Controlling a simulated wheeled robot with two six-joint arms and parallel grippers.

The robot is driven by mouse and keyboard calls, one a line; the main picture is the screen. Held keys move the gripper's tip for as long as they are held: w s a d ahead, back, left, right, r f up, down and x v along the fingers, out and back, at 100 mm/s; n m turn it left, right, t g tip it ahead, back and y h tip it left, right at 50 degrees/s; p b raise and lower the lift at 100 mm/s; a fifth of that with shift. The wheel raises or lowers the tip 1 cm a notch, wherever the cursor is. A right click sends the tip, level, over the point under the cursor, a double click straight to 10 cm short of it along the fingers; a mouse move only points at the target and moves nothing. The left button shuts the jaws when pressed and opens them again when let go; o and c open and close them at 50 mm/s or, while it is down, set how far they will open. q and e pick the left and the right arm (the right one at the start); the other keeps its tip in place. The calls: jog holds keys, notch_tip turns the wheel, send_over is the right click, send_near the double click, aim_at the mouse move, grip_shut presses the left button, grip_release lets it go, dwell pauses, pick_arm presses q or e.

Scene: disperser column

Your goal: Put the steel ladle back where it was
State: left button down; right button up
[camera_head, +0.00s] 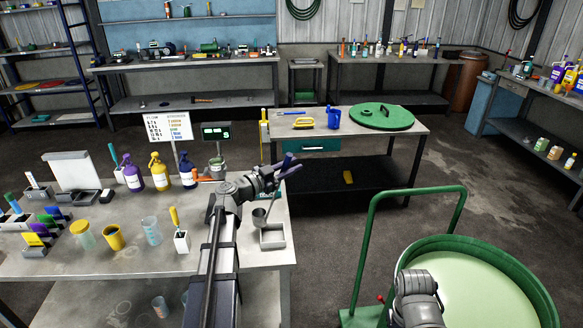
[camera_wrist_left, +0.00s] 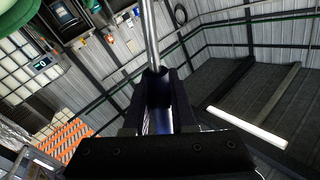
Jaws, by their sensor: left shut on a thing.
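The steel ladle (camera_head: 259,217) is in the head view at the right end of the near workbench. Its bowl is low and its thin handle slants up to my left gripper (camera_head: 281,170). In the left wrist view the jaws (camera_wrist_left: 158,88) are shut around a steel rod, the ladle's handle (camera_wrist_left: 150,35). The bowl shows at the back-left edge of a small grey square tray (camera_head: 272,238). I cannot tell whether it touches the tray or the bench or hangs above. My right gripper is out of view.
The near bench (camera_head: 130,262) holds pump bottles (camera_head: 160,172), a white brush holder (camera_head: 182,242), cups and a green-lit display (camera_head: 217,132). A second table (camera_head: 345,133) stands behind, with a green lid (camera_head: 381,116). A green drum (camera_head: 490,290) of pale liquid stands at right.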

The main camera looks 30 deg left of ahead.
pick_arm(q)
jog(key=shift+f, duration=0.25)
jog(key=c, duration=1.2)
grip_release()
jog(key=o, duration=0.5)
jog(key=shift+c, duration=0.2)
jog(key=v, duration=1.2)
jog(key=shift+r, duration=0.45)
